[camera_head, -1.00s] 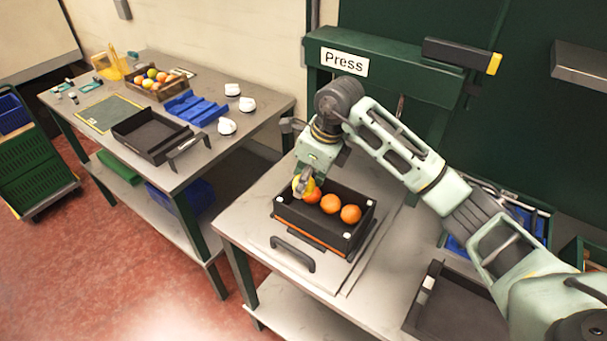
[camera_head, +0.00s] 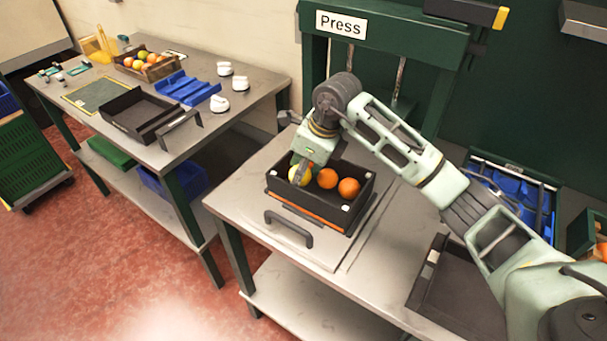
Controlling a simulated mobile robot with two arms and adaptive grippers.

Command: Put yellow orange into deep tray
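The yellow orange (camera_head: 295,177) is inside the left end of the deep black tray (camera_head: 312,211) on the press table. My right gripper (camera_head: 302,173) points down into that end, with its fingers against or just in front of the yellow orange. The fingers are small and overlap the fruit, so I cannot tell whether they grip it. Two orange fruits (camera_head: 327,178) (camera_head: 349,188) lie in the tray to the right, and part of another shows behind the gripper. My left gripper is not in view.
The press frame (camera_head: 395,38) stands behind the tray. An empty black tray (camera_head: 427,287) lies at lower right near my arm. The left table holds another black tray (camera_head: 140,114), a blue rack (camera_head: 187,89), white items and a crate of fruit (camera_head: 146,68).

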